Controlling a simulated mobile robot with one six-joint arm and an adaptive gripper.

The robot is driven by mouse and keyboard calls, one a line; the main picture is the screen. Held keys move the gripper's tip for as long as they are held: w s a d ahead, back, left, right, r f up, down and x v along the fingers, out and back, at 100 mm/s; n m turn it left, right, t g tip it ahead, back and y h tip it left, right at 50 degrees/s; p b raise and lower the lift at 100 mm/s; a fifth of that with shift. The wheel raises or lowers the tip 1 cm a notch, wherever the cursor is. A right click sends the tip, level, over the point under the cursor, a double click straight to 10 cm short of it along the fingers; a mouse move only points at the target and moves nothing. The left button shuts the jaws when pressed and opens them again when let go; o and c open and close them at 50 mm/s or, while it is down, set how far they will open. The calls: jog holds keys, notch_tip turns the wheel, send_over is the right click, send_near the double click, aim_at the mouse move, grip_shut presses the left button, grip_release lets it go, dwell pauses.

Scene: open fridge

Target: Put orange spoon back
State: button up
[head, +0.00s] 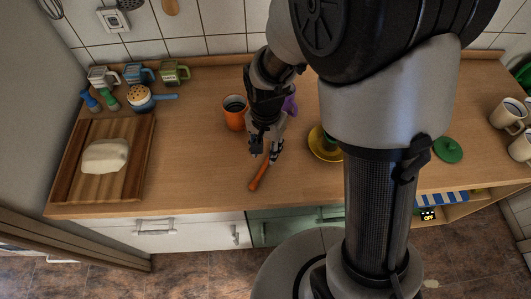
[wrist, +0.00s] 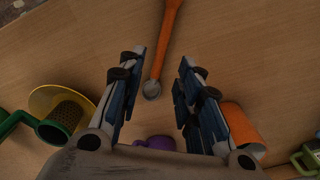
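The orange spoon (head: 260,176) lies on the wooden counter in the head view, its handle toward the counter's front edge. The wrist view shows its orange handle (wrist: 169,32) and its grey end (wrist: 152,90) between and beyond my fingers. My gripper (head: 265,150) is above the counter at the spoon's far end. In the wrist view my gripper (wrist: 162,62) is open, with its two fingers apart and nothing held between them. An orange mug (head: 234,115) stands behind and left of the gripper; it also shows in the wrist view (wrist: 240,127).
A purple object (head: 290,106) is just behind my gripper. A cutting board (head: 80,185) with a pale loaf (head: 105,156) is at left. The counter between board and spoon is clear.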

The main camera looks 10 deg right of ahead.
notch_tip(320, 180, up, 11)
jog(key=p, duration=0.3)
jog(key=s+d+r+n+t, duration=0.2)
jog(key=s+d+r+n, duration=0.1)
jog(key=s+r, duration=0.4)
jog(key=s+d+r+n+t, duration=0.2)
jog(key=s+d+r+n, duration=0.1)
jog(key=s+d+r, duration=0.3)
jog(key=s, duration=0.2)
jog(key=shift+s+d+r+n+t, duration=0.15)
jog(key=shift+s+r+n+t, duration=0.15)
jog(key=shift+s+r, duration=0.05)
